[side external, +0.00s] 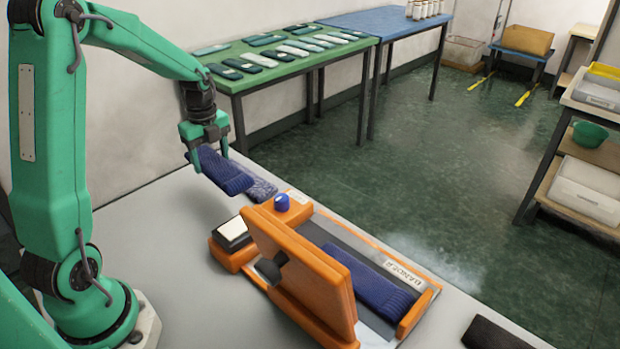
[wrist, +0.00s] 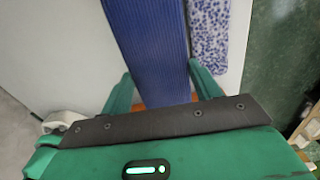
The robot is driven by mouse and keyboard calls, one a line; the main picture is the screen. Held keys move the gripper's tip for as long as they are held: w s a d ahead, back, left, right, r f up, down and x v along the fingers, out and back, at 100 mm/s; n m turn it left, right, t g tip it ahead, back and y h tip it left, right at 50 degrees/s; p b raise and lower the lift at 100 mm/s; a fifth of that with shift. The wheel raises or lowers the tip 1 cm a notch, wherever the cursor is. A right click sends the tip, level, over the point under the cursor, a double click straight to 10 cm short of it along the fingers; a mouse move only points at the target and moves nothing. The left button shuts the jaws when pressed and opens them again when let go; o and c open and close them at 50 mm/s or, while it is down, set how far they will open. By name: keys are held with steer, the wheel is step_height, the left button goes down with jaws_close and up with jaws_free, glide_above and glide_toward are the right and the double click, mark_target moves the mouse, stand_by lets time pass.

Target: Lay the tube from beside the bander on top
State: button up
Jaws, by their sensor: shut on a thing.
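My gripper (side external: 207,157) is shut on a dark blue ribbed knit tube (side external: 228,173), left of and behind the bander; whether the tube touches the table is not clear. In the wrist view the same tube (wrist: 148,45) runs between my two fingers (wrist: 162,90). A speckled blue-and-white knit piece (side external: 262,189) lies close beside it on the table, also at the right in the wrist view (wrist: 209,35). The orange bander (side external: 415,314) has its lid (side external: 300,270) raised. Another dark blue tube (side external: 370,285) lies in its bed, partly hidden by the lid.
The bander has a blue knob (side external: 282,202) and a pale pad (side external: 232,234) at its left end. A dark flat item (side external: 490,334) lies at the table's front right. The grey table (side external: 160,235) is clear left of the bander. A green table (side external: 290,70) stands behind.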

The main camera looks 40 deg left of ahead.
steer(key=w+d, duration=0.2)
steer(key=d, duration=0.4)
steer(key=w+d+r, duration=0.1)
steer(key=w+d, duration=0.1)
steer(key=d, duration=0.5)
steer(key=w+d, duration=0.3)
steer(key=d, duration=0.4)
steer(key=shift+r, duration=0.4)
steer(key=d, duration=1)
step_height(320, 180, up, 2)
glide_above(352, 259)
steer(key=s+d, duration=0.2)
steer(key=shift+s+a+f, duration=0.1)
steer(key=shift+a+f, duration=0.05)
steer(key=shift+f, duration=2.4)
steer(key=shift+s+a+f, duration=0.1)
steer(key=shift+f, duration=2.4)
steer(key=o, duration=0.5)
steer(key=shift+f, duration=0.15)
steer(key=o, duration=0.4)
steer(key=shift+o, duration=0.2)
